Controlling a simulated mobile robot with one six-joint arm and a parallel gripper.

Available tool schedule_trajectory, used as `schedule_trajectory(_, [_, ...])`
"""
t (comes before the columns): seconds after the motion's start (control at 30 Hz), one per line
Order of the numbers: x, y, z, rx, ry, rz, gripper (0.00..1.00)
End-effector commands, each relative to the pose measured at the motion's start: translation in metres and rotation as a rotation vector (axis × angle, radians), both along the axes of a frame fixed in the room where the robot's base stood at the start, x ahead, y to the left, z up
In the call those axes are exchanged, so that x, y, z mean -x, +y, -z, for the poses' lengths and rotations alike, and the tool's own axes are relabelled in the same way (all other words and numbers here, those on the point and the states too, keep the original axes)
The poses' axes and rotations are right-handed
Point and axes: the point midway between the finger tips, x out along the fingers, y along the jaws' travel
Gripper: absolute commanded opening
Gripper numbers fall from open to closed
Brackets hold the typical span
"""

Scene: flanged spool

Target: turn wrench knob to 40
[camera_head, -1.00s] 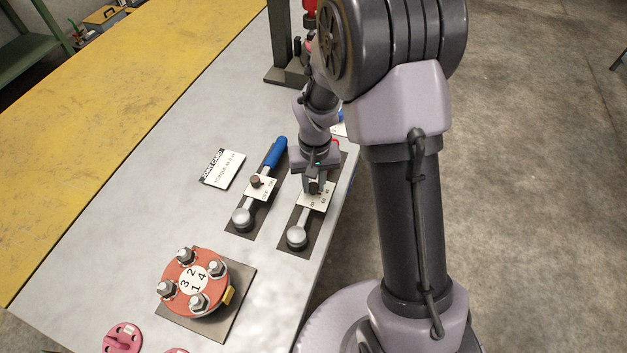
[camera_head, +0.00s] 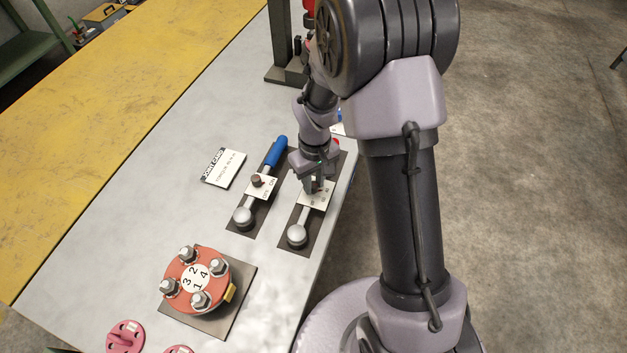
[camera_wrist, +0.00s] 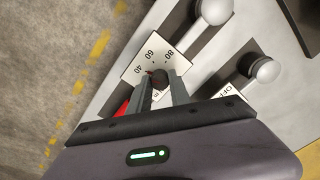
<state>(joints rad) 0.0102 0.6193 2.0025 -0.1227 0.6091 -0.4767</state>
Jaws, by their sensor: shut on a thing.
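The wrench with the red handle (camera_wrist: 122,107) lies on a dark mat (camera_head: 291,246). Its white dial plate (camera_head: 318,201) also shows in the wrist view (camera_wrist: 134,73), with the marks 40, 60 and 80. My gripper (camera_head: 313,189) is over this plate, and in the wrist view its two fingers (camera_wrist: 159,88) are shut on the dark round knob (camera_wrist: 160,76). A small reddish mark shows at the knob's side toward 40; I cannot tell the exact setting. In the head view my gripper hides the knob and most of the handle.
A second wrench with a blue handle (camera_head: 275,151) and brown knob (camera_head: 257,180) lies close on the left. A red flange with several bolts (camera_head: 171,272) stands nearer. A joint card (camera_head: 224,168) lies on the grey table. A dark post (camera_head: 281,40) stands behind.

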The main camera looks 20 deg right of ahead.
Motion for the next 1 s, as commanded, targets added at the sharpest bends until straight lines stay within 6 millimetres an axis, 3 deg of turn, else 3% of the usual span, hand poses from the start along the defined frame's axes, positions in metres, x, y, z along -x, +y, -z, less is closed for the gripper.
schedule_trajectory(0.23, [0.000, 0.000, 0.000, 0.000, -0.001, 0.001, 0.00])
schedule_trajectory(0.27, [0.000, 0.000, 0.000, 0.000, -0.001, 0.001, 0.28])
schedule_trajectory(0.37, [0.000, 0.000, 0.000, 0.000, -0.001, 0.001, 0.46])
schedule_trajectory(0.73, [-0.001, 0.000, -0.008, 0.000, -0.002, 0.001, 0.46])
schedule_trajectory(0.87, [-0.001, -0.001, -0.037, 0.000, -0.004, 0.002, 0.46])
schedule_trajectory(1.0, [-0.002, -0.001, -0.078, 0.000, -0.006, 0.001, 0.46])
